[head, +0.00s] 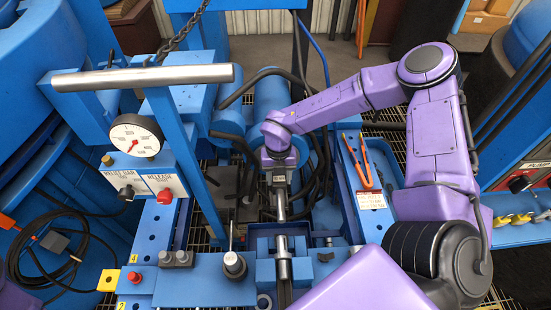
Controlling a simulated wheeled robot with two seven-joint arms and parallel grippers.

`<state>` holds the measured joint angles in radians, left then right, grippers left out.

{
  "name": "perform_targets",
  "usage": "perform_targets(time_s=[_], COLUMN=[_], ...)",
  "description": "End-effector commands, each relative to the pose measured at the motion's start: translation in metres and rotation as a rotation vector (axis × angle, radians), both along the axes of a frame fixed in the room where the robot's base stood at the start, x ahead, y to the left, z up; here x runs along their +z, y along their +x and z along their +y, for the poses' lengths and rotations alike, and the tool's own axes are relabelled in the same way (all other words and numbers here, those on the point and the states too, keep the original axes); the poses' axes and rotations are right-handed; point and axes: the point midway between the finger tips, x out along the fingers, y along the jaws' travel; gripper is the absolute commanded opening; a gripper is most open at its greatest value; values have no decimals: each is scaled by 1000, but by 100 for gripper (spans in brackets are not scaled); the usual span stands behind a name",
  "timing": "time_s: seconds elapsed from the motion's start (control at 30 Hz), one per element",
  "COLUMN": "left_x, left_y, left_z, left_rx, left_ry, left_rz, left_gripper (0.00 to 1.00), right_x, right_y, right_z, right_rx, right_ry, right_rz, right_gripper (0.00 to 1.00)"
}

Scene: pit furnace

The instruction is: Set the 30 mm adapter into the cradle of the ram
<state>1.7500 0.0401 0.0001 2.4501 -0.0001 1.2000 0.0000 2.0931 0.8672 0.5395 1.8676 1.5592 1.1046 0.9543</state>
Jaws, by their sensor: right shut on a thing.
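My right gripper (279,178) reaches in from the right and points down over the middle of the press. It is shut on a small piece that its fingers mostly hide; this fits the 30 mm adapter, but its size cannot be read. Just below the fingers is a bright steel rod (282,208), in line with the ram (284,246). The ram lies between blue blocks at the front centre. I cannot tell whether the held piece touches the cradle, which is not clearly visible. My left gripper is not in view.
A pressure gauge (137,135) and steel bar (142,76) rise at left. Orange-handled pliers (362,166) lie right of the ram. Black hoses (318,165) crowd the gripper.

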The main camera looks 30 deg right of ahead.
Motion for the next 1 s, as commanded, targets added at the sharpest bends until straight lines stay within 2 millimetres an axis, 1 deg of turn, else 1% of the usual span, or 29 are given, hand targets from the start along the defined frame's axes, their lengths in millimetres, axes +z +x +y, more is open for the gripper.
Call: perform_targets(time_s=[0.27, 0.8, 1.0], left_x=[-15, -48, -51], left_y=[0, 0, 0], left_z=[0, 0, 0], left_rx=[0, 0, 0], left_ry=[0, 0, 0], left_rz=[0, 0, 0], left_gripper=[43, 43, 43], right_x=[-16, -59, -64], right_y=[2, 0, -1], right_z=[1, 2, 1], right_rx=[4, 7, 6], right_ry=[0, -1, -3], right_rz=[-5, 4, 4], right_gripper=[0, 0, 0])
